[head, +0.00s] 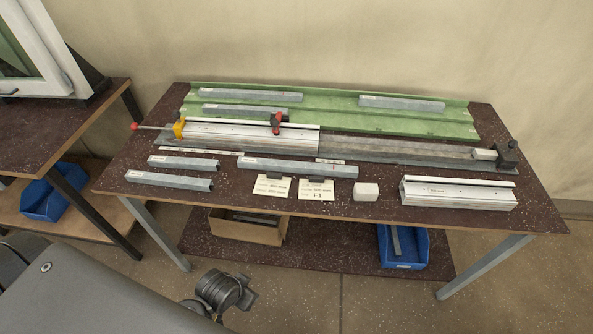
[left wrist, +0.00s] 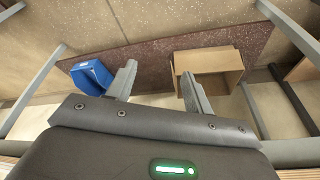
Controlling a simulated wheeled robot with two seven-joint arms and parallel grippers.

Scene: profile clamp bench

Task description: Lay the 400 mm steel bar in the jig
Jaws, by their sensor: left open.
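The jig (head: 400,150) is a long grey rail across the bench, with a red-handled clamp at its left end, a white aluminium profile (head: 250,135) and a black stop (head: 507,153) at its right end. Grey steel bars of differing length lie around it. The longest front bar (head: 297,168) is in front of the jig; two shorter bars (head: 183,163) (head: 168,180) lie to its left. I cannot read which is 400 mm. My left gripper (left wrist: 158,75) is open and empty in the left wrist view, with the lower shelf beyond it. My right gripper is not in view.
A green tray (head: 330,121) behind the jig holds several bars. Two cards (head: 272,186) (head: 317,190), a white block (head: 366,191) and another white profile (head: 458,193) lie along the front. The lower shelf holds a cardboard box (head: 248,228) and a blue bin (head: 403,248).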

